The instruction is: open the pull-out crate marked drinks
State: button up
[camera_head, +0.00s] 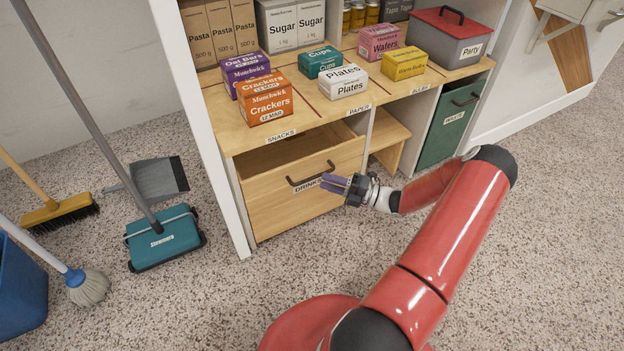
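The drinks crate (278,195) is a light wooden box front in the lower left bay of the shelf unit. It bears a small "DRINKS" label (308,186) and a dark bar handle (312,175). A dark gap shows above its front; how far out it stands is hard to tell. My gripper (333,183) is in front of the crate's right part, just right of and below the handle, with its purplish fingers pointing left. The fingers overlap the label's right end. Whether they touch the handle or stand apart from each other is too small to tell.
Boxes of crackers (265,97), cups (320,60) and plates (343,81) stand on the wooden counter (222,122) above. A green bin (450,125) fills the right bay. A teal sweeper (162,238) and brooms stand left. Carpet in front is clear.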

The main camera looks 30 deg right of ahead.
aim_at(313, 178)
jog(key=shift+x, duration=2.7)
grip_shut()
